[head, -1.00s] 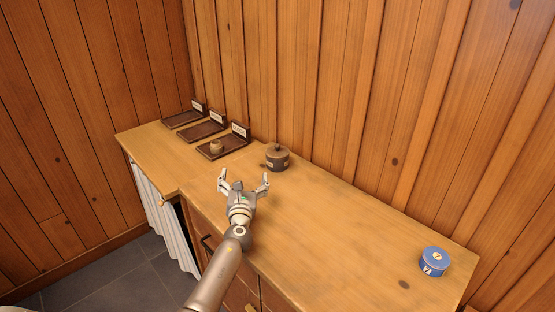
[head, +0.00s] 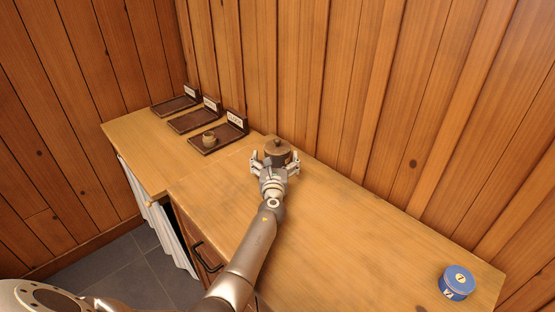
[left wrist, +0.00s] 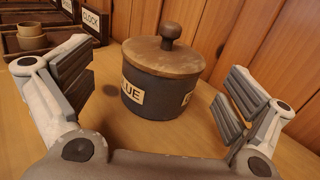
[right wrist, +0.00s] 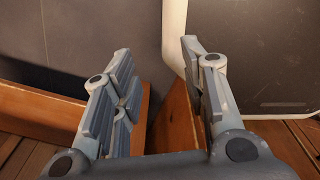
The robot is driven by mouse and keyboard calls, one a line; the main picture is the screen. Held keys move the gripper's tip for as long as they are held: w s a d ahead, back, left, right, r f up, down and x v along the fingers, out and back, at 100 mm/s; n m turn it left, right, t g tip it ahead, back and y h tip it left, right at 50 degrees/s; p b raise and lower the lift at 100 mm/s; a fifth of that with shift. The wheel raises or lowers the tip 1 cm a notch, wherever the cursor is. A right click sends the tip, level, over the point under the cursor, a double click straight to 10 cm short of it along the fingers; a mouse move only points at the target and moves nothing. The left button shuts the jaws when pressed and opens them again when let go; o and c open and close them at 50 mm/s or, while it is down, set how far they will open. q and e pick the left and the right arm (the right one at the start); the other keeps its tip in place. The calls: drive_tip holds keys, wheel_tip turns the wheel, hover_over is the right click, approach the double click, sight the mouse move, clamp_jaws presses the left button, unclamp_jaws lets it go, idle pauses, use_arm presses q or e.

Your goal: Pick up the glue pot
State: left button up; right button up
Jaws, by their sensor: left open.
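The glue pot (head: 278,152) stands upright on the wooden counter near the back wall. In the left wrist view the pot (left wrist: 158,98) is dark grey, with a wooden knobbed lid and a label partly reading "GLUE". My left gripper (head: 274,163) is open, with its fingers on either side of the pot. In the left wrist view gaps show between the pot and both fingers of the left gripper (left wrist: 160,100). My right gripper (right wrist: 162,85) shows only in the right wrist view. Its fingers are apart with nothing between them, away from the pot.
A blue tin (head: 457,283) stands at the right end. The counter (head: 350,220) between pot and tin is clear. The plank wall is close behind the pot.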

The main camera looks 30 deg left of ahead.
sight(277, 146)
use_arm(q)
drive_tip(key=shift+w+a, duration=0.15)
drive_tip(key=shift+w, duration=0.1)
drive_tip(key=shift+w+a+r+b, duration=0.1)
drive_tip(key=shift+w+a+b, duration=0.15)
drive_tip(key=shift+w, duration=0.35)
drive_tip(key=b+x, duration=0.1)
drive_tip(key=x, duration=0.2)
drive_tip(key=shift+w+d, duration=0.1)
drive_tip(key=shift+d, duration=0.1)
drive_tip(key=shift+w+a+b, duration=0.15)
drive_tip(key=shift+w+b, duration=0.1)
drive_tip(key=shift+b, duration=0.1)
drive_tip(key=shift+w, duration=0.1)
drive_tip(key=c, duration=1.9)
drive_tip(key=shift+r, duration=0.15)
drive_tip(key=shift+c, duration=0.9)
use_arm(e)
drive_tip(key=w+f, duration=0.1)
drive_tip(key=w+a+f, duration=0.1)
drive_tip(key=shift+w, duration=0.3)
